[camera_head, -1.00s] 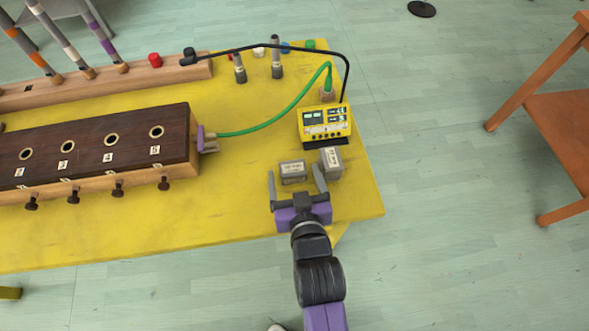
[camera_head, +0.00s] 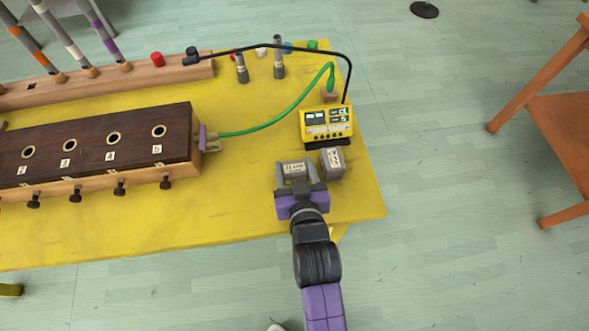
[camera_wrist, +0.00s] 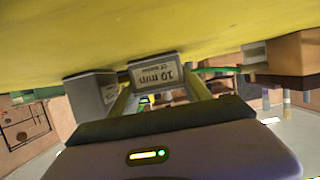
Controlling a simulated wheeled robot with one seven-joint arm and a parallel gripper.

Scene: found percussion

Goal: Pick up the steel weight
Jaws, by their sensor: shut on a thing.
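Two grey metal-looking blocks with pale labels stand near the right end of the yellow table; I cannot tell for certain which is the steel weight. The left grey block (camera_head: 293,168) is between the fingers of my gripper (camera_head: 297,180), which is shut on it from the table's front side. In the wrist view this block (camera_wrist: 157,72) sits between both fingers, its label upside down. The right grey block (camera_head: 332,163) stands close beside my right finger; it also shows in the wrist view (camera_wrist: 92,97). The held block appears to be at table level.
A yellow device with displays (camera_head: 326,122) stands just behind the blocks, with a green cable (camera_head: 290,122) and a black cable (camera_head: 345,68). A dark-topped wooden box (camera_head: 95,145) is to the left. The yellow table (camera_head: 235,200) is bare in front. An orange stand (camera_head: 560,120) is at right.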

